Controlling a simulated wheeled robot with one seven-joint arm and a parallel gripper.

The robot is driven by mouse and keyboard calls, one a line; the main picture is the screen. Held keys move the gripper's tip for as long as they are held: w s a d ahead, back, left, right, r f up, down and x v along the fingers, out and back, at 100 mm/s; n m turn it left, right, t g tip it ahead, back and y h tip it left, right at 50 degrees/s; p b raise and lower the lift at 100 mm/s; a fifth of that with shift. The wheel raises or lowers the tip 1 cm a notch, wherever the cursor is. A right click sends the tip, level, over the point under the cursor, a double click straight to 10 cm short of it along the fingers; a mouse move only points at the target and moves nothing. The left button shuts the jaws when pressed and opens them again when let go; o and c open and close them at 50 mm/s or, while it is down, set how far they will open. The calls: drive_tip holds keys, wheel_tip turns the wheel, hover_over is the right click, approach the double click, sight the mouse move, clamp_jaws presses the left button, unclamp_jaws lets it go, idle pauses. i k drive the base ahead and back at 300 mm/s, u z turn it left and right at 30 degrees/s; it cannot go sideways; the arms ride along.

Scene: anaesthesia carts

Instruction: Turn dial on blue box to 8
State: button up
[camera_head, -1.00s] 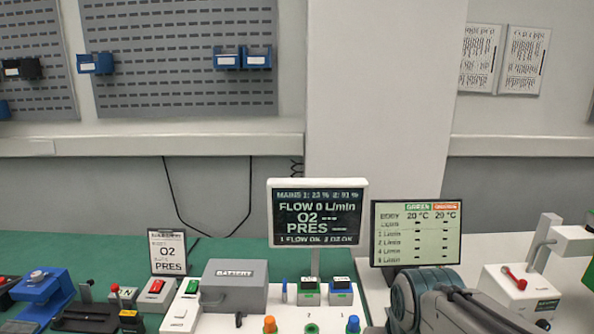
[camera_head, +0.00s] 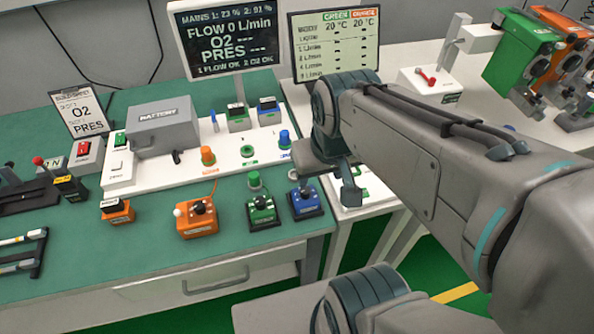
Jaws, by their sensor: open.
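The small blue box (camera_head: 305,203) stands near the front right edge of the green bench top, with a dark dial on its top. The dial's setting is too small to read. My gripper (camera_head: 335,177) is open and empty, above and just right of the blue box, apart from it as far as I can tell. My arm reaches in from the right. A green box (camera_head: 262,211) with a dark knob stands to the left of the blue box, and an orange box (camera_head: 197,218) stands further left.
A monitor (camera_head: 226,38) reads "FLOW 0 L/min". A second display (camera_head: 334,44) stands right of it. A white panel (camera_head: 185,167) with coloured fittings lies behind the boxes, with a grey battery case (camera_head: 162,122) on it.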

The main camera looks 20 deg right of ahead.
sight(306, 192)
drive_tip(key=u, duration=0.7)
drive_tip(key=k, duration=1.45)
drive_tip(key=z, duration=0.7)
drive_tip(key=i, duration=1)
drive_tip(key=u, duration=0.05)
